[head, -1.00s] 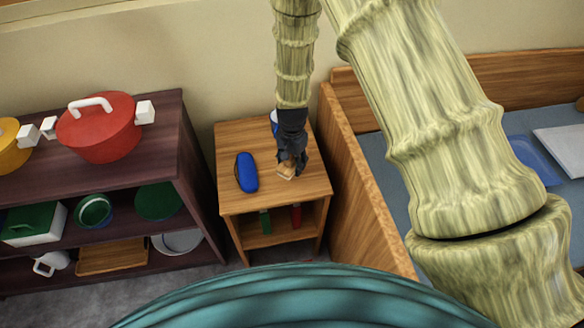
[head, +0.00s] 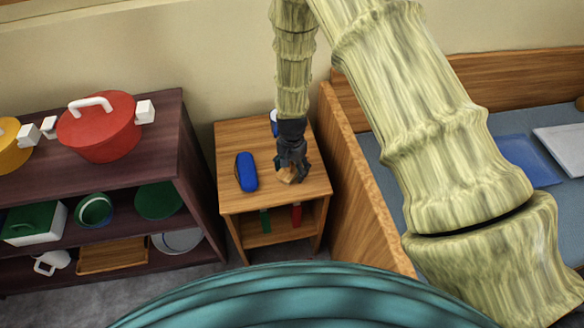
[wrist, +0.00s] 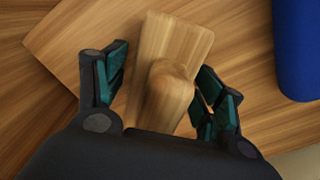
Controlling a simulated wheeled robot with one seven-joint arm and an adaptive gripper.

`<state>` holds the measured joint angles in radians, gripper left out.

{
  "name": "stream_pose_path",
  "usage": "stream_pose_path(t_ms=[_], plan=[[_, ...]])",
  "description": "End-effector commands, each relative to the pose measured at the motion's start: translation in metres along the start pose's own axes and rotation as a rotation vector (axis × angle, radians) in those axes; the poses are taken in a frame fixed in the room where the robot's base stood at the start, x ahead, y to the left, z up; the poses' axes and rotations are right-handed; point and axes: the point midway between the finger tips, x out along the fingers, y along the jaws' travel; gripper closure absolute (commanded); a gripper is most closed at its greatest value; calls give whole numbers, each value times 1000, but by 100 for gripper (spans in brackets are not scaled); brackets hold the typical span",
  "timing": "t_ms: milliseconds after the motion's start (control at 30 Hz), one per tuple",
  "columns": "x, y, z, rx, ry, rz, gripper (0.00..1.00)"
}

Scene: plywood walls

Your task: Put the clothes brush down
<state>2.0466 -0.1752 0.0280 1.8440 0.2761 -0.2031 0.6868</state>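The clothes brush (head: 287,177) is pale wood and appears to lie on top of the small wooden nightstand (head: 240,202), near its front right. In the wrist view the brush (wrist: 172,60) shows a flat block with a rounded handle towards me. My gripper (wrist: 160,85) is open, with one finger on each side of the handle. A gap shows on the left; the right finger is close to the brush, and I cannot tell whether it touches. The palm hides the handle's near end.
A blue case (head: 246,172) lies left of the gripper, also at the wrist view's right edge (wrist: 298,45). A blue-and-white item (head: 274,123) is partly hidden behind my arm. A dark shelf (head: 190,165) stands left, a wooden bed side (head: 355,190) right.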

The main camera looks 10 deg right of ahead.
Motion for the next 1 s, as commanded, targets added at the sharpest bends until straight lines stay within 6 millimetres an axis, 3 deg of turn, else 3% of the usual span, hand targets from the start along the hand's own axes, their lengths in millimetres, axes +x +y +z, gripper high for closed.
stream_pose_path(t_ms=[367, 1000], plan=[[-12, -1, 0, 0, 1, -1, 31], [-97, 0, 0, 0, 1, -1, 31]])
